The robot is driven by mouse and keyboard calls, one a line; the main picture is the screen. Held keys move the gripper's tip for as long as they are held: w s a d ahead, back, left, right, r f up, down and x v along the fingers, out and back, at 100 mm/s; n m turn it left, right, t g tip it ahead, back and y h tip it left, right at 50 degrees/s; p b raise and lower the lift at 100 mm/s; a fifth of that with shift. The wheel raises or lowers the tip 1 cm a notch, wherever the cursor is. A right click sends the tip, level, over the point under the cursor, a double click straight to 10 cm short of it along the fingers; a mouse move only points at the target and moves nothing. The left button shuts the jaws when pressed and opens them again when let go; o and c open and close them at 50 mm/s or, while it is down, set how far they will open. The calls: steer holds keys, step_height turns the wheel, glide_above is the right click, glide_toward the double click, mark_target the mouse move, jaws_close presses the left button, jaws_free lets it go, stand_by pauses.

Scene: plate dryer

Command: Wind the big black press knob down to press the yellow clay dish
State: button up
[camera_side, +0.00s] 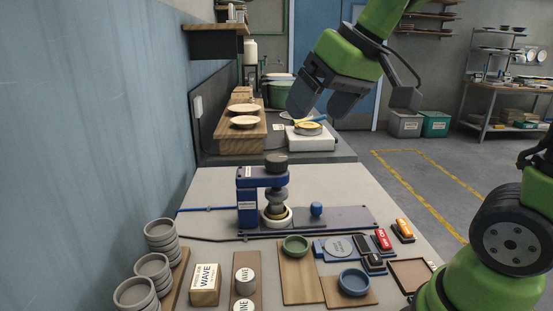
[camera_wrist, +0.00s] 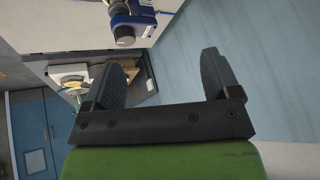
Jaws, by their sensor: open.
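The big black press knob (camera_side: 277,162) sits on top of the blue press (camera_side: 246,195), which stands on the grey table. Below it are a dark spindle and a pale round base (camera_side: 276,220); a thin yellowish band shows there, too small to tell if it is the clay dish. A yellow dish (camera_side: 308,127) also lies on a white scale at the back. My gripper (camera_side: 324,108) is open and empty, high above and right of the press, apart from it. In the wrist view the knob (camera_wrist: 124,36) shows at top, beyond my open fingers (camera_wrist: 163,63).
A blue peg (camera_side: 316,209) stands on the plate right of the press. A blue wall (camera_side: 90,130) is at left.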

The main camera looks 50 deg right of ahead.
steer(key=w+d+f+n, duration=0.1)
steer(key=w+d+f, duration=0.1)
steer(key=w+d, duration=0.35)
steer(key=n+g+h, duration=0.1)
steer(key=g, duration=0.1)
glide_toward(277, 157)
steer(key=x, duration=1)
steer(key=shift+f, duration=0.25)
steer(key=c, duration=0.9)
